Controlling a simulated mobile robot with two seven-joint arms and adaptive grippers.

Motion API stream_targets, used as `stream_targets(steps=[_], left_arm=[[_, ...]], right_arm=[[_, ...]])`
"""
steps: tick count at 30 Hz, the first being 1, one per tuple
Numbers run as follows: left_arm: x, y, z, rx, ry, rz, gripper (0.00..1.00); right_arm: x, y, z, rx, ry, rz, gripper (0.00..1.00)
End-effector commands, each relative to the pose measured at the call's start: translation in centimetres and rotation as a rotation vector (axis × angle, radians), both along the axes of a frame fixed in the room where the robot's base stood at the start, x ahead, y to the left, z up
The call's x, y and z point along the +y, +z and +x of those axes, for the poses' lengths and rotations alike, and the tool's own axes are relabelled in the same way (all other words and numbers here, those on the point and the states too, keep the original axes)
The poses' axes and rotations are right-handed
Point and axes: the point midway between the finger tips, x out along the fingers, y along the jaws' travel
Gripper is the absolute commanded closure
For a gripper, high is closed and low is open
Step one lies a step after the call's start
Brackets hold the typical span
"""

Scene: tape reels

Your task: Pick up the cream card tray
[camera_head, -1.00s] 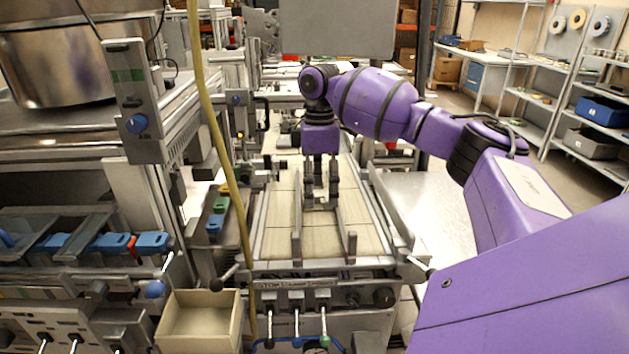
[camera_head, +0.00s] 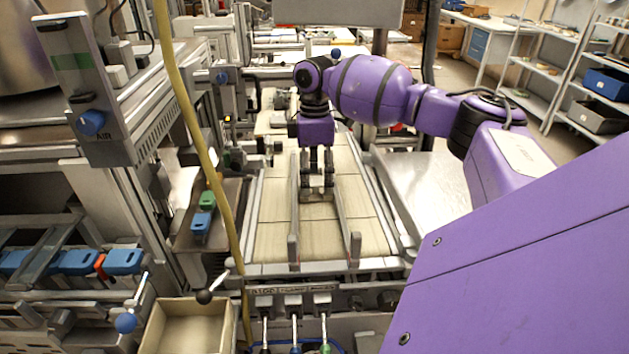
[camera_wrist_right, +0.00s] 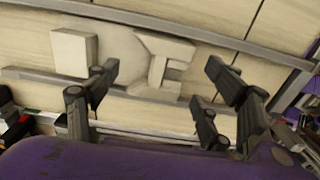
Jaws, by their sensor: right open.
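A cream open-topped tray (camera_head: 158,333) stands at the lower left of the head view, in front of the machine; its bottom edge is cut off and its inside looks empty. My right gripper (camera_head: 316,193) points down over the pale conveyor belt, well behind and to the right of that tray. In the right wrist view the right gripper (camera_wrist_right: 163,80) has its fingers spread wide, with nothing held between them. Two pale blocky pieces (camera_wrist_right: 75,54) (camera_wrist_right: 150,63) show beyond the fingers there; I cannot tell what they are. My left gripper is not seen.
Two grey guide rails (camera_head: 293,215) (camera_head: 347,215) run along the belt on either side of the right gripper. A yellow hose (camera_head: 196,110) hangs just behind the tray. A lever with a black knob (camera_head: 205,297) sticks out by the tray's right rear corner.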

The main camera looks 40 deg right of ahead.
Motion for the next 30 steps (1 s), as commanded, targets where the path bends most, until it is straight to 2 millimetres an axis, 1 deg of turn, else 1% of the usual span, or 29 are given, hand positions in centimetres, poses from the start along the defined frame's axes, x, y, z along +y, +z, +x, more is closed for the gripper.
stream_targets(steps=[1, 3, 5, 12, 14, 27, 28, 30], left_arm=[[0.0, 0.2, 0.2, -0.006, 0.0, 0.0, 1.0], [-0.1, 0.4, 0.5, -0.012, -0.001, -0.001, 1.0], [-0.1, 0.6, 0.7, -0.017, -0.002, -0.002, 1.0], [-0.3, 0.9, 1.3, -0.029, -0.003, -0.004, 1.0], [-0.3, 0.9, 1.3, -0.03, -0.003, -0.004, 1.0], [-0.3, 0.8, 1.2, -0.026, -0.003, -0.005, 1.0], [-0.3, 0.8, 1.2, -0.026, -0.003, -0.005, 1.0], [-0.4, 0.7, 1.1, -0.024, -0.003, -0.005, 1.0]], right_arm=[[0.1, -0.7, -0.1, 0.001, 0.0, 0.0, 0.26], [0.1, -1.5, -0.1, -0.001, 0.001, 0.0, 0.26], [0.2, -1.9, -0.1, -0.001, 0.001, -0.001, 0.26], [0.2, -2.1, -0.2, -0.001, 0.001, -0.001, 0.26], [0.2, -2.1, -0.2, -0.001, 0.001, -0.001, 0.32], [0.2, -2.1, -0.1, -0.001, 0.001, -0.001, 0.9], [0.2, -2.1, -0.1, -0.001, 0.001, -0.001, 0.93], [0.2, -2.1, -0.1, -0.001, 0.001, 0.0, 0.93]])
